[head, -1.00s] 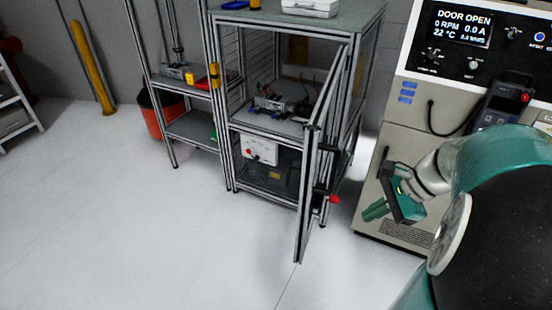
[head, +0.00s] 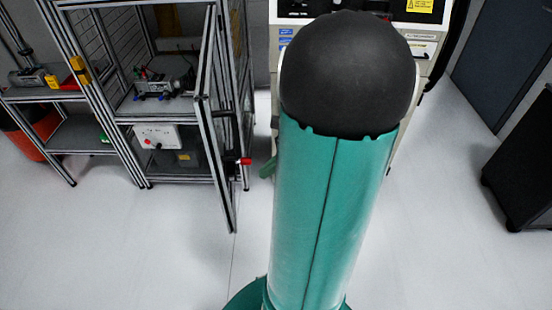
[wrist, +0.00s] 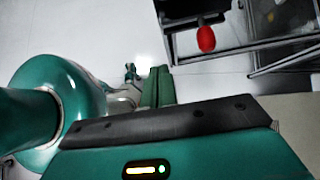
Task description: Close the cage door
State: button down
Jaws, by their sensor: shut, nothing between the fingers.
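The cage door (head: 214,150) stands open in the head view, swung out towards me and seen nearly edge-on. Its red handle (head: 245,161) sticks out to the right of the door frame. The cage (head: 140,118) is an aluminium-profile frame with its front open. My gripper (wrist: 158,87) is shut and empty in the wrist view. In that view the red handle (wrist: 206,38) is to the right of and beyond the fingertips, apart from them. In the head view my arm hides most of the gripper; only a green part shows just right of the handle.
A cabinet with a control panel (head: 425,30) stands behind my arm. A shelf (head: 75,140) with an orange bin (head: 38,135) stands left of the cage. A dark cabinet (head: 520,165) is at the right edge. The floor before the door is clear.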

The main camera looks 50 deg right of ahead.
jog(key=w+a+f, duration=0.1)
jog(key=w+a, duration=0.3)
jog(key=shift+a+f, duration=0.15)
jog(key=shift+f, duration=0.25)
jog(key=shift+w, duration=0.15)
